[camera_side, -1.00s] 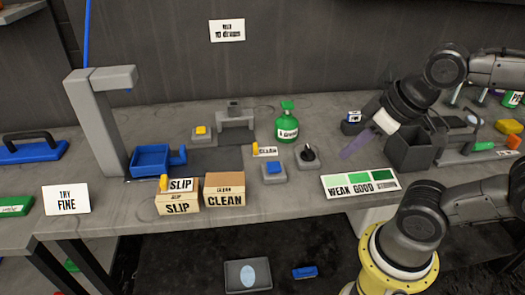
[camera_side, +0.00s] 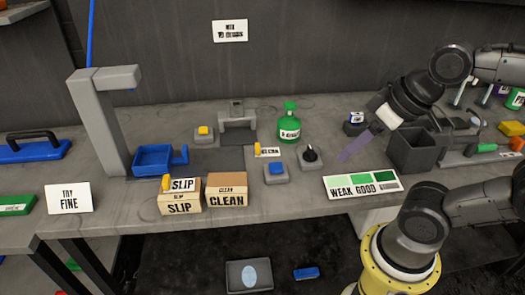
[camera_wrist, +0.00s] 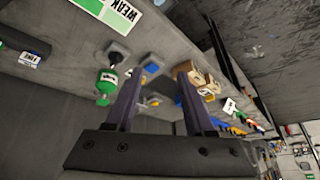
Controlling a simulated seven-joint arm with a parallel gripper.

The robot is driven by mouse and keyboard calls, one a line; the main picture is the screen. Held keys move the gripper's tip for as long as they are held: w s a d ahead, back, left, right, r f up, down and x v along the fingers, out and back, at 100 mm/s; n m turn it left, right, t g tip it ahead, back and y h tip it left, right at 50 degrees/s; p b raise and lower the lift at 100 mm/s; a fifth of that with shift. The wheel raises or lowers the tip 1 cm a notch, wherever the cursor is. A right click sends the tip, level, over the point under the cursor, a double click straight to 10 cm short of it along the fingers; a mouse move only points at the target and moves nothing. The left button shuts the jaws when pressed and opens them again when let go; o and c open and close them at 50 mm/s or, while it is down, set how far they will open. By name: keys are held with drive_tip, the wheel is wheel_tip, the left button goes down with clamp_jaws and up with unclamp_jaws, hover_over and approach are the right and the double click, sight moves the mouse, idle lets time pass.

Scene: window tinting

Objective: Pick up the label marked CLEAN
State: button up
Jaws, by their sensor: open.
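The CLEAN label (camera_side: 270,152) is a small white card with a yellow tab at its left end. In the side view it stands mid-bench behind the blue button, its lettering blurred; I cannot pick it out surely in the wrist view. My gripper (camera_side: 352,150) has purple-grey fingers and hangs above the bench to the right of the label, well apart from it. In the wrist view my gripper (camera_wrist: 160,72) has its two fingers spread with nothing held between them.
The blue button (camera_side: 275,171), black knob (camera_side: 310,155) and green bottle (camera_side: 289,124) stand close around the label. The SLIP box (camera_side: 180,206) and CLEAN box (camera_side: 226,203) sit at the front edge. A dark bin (camera_side: 412,152) stands right of my gripper.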

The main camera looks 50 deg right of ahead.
drive_tip(key=w+d+r+m+g, duration=0.1)
drive_tip(key=w+r+m, duration=0.25)
drive_tip(key=w, duration=0.45)
drive_tip(key=w+d+r+m+g, duration=0.1)
drive_tip(key=w+r+m, duration=0.1)
drive_tip(key=w+r, duration=0.45)
drive_tip(key=m+g, duration=0.3)
drive_tip(key=g, duration=0.1)
hover_over(258, 145)
wheel_tip(258, 145, down, 22)
drive_tip(key=shift+a+f, duration=0.15)
drive_tip(key=shift+f, duration=3.05)
clamp_jaws()
